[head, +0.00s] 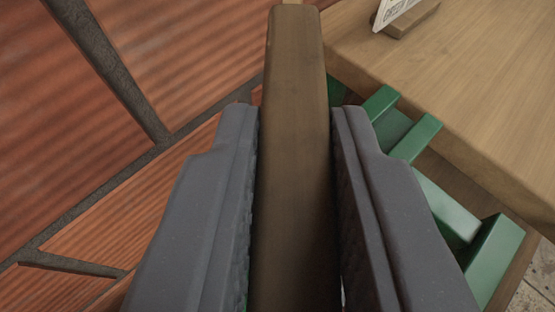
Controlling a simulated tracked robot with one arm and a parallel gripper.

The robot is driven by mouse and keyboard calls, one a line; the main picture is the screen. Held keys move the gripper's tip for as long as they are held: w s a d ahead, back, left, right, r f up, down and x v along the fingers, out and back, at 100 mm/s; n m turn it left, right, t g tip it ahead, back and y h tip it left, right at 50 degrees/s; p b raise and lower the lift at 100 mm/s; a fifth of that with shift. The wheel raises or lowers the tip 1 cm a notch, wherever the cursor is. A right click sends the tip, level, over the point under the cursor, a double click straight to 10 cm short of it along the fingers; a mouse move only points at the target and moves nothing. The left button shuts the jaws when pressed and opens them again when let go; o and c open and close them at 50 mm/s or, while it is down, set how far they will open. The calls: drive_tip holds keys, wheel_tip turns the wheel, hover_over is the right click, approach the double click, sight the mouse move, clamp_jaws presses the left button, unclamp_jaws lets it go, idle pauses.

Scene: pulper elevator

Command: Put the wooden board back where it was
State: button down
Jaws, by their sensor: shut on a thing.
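The wooden board (293,130) is a dark brown bar with rounded edges, running from the bottom of the picture up to the top middle. My gripper (295,112) is shut on it, with one grey finger against each long side. The board reaches past the fingertips toward the top edge. Its near end is cut off by the bottom of the picture. A small lighter wooden piece shows just beyond its far end; I cannot tell if they touch.
A wooden table top (470,75) is at the upper right, with a white printed card (393,12) in a wooden stand. Several green slats (447,207) lie below the table edge at right. Reddish ribbed tiles (70,110) with grey joints fill the left.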

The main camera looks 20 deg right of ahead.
drive_tip(key=shift+f+b, duration=0.5)
drive_tip(key=shift+f, duration=1.3)
drive_tip(key=shift+f+b, duration=0.2)
drive_tip(key=shift+b, duration=0.15)
drive_tip(key=c, duration=1.3)
unclamp_jaws()
drive_tip(key=shift+r, duration=0.1)
drive_tip(key=shift+r+p, duration=0.15)
drive_tip(key=shift+p, duration=0.25)
drive_tip(key=v, duration=1)
drive_tip(key=shift+s+a+r+p, duration=0.2)
drive_tip(key=shift+s+a+p, duration=0.05)
drive_tip(key=shift+s+p, duration=0.05)
drive_tip(key=shift+s+a+r, duration=0.1)
drive_tip(key=shift+s+r, duration=0.05)
drive_tip(key=shift+s, duration=0.45)
